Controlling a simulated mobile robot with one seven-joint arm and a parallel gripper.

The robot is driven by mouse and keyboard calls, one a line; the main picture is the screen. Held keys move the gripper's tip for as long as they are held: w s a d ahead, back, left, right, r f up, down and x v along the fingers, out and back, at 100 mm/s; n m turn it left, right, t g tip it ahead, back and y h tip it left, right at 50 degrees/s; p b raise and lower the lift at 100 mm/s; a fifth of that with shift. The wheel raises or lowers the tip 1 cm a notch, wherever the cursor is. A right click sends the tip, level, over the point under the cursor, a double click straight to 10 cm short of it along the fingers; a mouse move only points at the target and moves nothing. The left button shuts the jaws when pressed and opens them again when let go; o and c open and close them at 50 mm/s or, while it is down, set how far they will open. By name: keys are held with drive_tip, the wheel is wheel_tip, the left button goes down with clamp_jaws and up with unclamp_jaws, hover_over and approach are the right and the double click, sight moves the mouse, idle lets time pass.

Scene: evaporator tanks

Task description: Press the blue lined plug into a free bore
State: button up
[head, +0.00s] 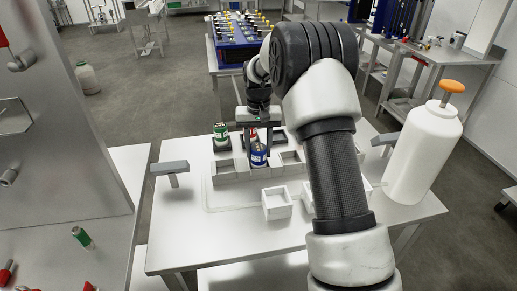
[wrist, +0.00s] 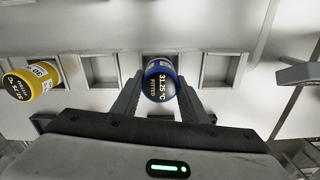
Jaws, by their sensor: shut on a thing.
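The blue lined plug (head: 258,155) is held upright between the fingers of my gripper (head: 258,146), over the row of grey square bores (head: 228,172). In the wrist view the blue plug (wrist: 160,82) sits between the two fingers, its printed end facing the camera, in line with one bore. I cannot tell how deep it sits in that bore. An empty bore (wrist: 100,70) shows to its left and another empty bore (wrist: 221,68) to its right. My gripper is shut on the plug.
A yellow plug (wrist: 32,80) stands at the left in the wrist view. A green plug (head: 221,131) stands behind the row. A loose white square box (head: 277,203) is in front. A white bottle with an orange cap (head: 425,150) stands at the right. The table's front left is clear.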

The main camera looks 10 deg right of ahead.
drive_tip(key=shift+f, duration=0.15)
drive_tip(key=o, duration=1.2)
